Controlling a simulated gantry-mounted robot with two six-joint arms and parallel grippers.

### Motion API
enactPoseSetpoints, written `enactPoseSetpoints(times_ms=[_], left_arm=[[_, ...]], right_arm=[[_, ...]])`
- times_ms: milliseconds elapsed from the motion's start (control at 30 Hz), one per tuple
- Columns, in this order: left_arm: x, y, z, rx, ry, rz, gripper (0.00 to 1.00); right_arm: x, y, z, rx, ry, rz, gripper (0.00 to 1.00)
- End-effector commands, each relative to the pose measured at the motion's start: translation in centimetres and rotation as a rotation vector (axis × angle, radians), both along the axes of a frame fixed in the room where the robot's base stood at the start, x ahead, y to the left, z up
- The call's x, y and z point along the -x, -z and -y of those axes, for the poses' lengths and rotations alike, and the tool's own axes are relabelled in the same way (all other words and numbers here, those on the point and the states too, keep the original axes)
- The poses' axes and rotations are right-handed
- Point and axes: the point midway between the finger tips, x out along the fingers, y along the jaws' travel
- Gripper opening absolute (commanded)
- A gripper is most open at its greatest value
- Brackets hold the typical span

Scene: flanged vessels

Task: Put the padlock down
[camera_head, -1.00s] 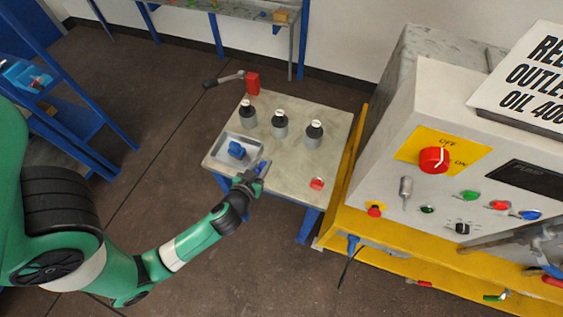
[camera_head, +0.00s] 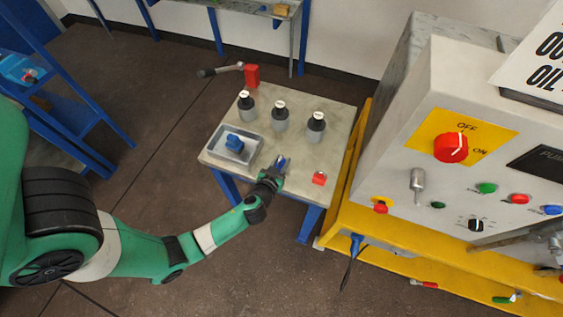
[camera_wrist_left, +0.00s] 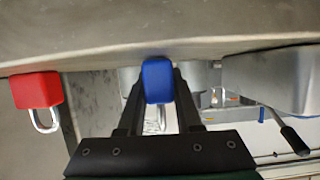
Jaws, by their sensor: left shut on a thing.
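My left gripper (camera_head: 281,168) is shut on a blue padlock (camera_wrist_left: 157,80), with one finger on each side of it in the left wrist view. The padlock's metal shackle hangs between the fingers in that view. In the head view the gripper is over the front part of the small table (camera_head: 300,155), to the right of the grey tray (camera_head: 252,157). Whether the padlock touches the tabletop is unclear. A red padlock (camera_head: 319,178) lies on the table to the gripper's right; it also shows in the left wrist view (camera_wrist_left: 37,91). My right gripper is out of view.
A blue object (camera_head: 234,143) sits in the tray. Three grey bottles with dark tops (camera_head: 280,120) stand toward the back of the table. A red block with a dark-handled bar (camera_head: 252,76) is at the back. The yellow-framed control panel (camera_head: 450,148) stands close on the right.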

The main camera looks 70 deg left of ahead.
Motion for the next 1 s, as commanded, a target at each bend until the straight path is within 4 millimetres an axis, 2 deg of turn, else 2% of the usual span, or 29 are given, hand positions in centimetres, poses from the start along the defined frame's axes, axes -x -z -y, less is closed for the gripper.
enactPoseSetpoints(times_ms=[133, 167, 300, 333, 700, 867, 1000], left_arm=[[0.0, 0.4, 0.0, 0.0, 0.0, 0.0, 0.0], [0.0, 0.4, 0.0, 0.0, 0.0, 0.0, 0.35], [0.0, 0.2, 0.0, 0.001, 0.0, -0.001, 0.6], [0.0, 0.2, 0.0, 0.001, 0.0, -0.001, 0.63], [0.1, -0.3, 0.1, 0.0, 0.001, -0.001, 0.63], [1.9, -1.2, 2.1, 0.001, 0.005, -0.002, 0.63], [4.0, -2.6, 4.6, -0.001, 0.008, -0.002, 0.63]], right_arm=[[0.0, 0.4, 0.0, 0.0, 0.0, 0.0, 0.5], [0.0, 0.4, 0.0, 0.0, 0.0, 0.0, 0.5], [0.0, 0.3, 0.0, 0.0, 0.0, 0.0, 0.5], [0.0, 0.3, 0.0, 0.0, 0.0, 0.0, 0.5], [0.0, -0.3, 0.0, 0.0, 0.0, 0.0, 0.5], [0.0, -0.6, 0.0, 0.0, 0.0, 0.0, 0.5], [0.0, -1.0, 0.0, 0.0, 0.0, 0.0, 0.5]])
